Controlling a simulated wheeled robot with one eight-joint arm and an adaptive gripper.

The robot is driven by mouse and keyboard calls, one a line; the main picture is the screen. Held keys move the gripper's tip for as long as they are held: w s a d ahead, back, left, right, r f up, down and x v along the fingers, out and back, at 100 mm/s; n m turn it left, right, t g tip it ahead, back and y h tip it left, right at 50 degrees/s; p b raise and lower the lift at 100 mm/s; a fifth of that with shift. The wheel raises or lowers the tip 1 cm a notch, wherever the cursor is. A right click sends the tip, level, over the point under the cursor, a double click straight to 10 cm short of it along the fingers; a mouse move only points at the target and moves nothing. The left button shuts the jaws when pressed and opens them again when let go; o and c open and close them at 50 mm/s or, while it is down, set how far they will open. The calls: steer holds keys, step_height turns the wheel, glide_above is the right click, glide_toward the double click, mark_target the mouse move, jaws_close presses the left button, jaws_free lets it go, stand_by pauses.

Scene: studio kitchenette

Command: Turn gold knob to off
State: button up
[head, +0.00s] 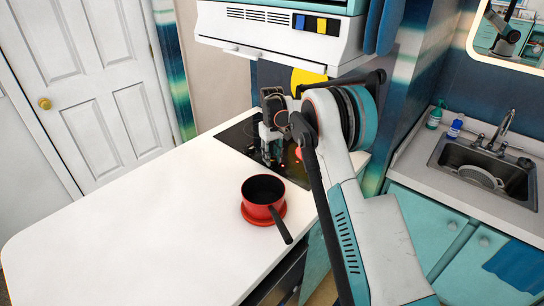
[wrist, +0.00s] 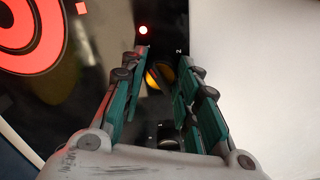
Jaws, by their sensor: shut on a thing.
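The gold knob (wrist: 158,76) sits on the black cooktop panel, between the fingers of my gripper (wrist: 164,62) in the wrist view. The fingers are shut on it and partly hide it. Its pointer direction cannot be read. A burner (wrist: 30,45) glows red at the left. In the head view, my gripper (head: 269,158) points down over the black cooktop (head: 236,136), and the knob is hidden there.
A red pot (head: 262,196) with a dark handle stands on a red round base on the white counter (head: 130,225), in front of the cooktop. A white range hood (head: 275,38) hangs above. A sink (head: 490,170) lies at the right. The left counter is clear.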

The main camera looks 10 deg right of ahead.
steer(key=n, duration=0.6)
steer(key=shift+w+n, duration=0.1)
steer(key=shift+n, duration=0.2)
steer(key=n, duration=0.6)
steer(key=shift+n, duration=0.3)
steer(key=o, duration=1.1)
step_height(320, 180, up, 8)
steer(key=shift+f, duration=0.2)
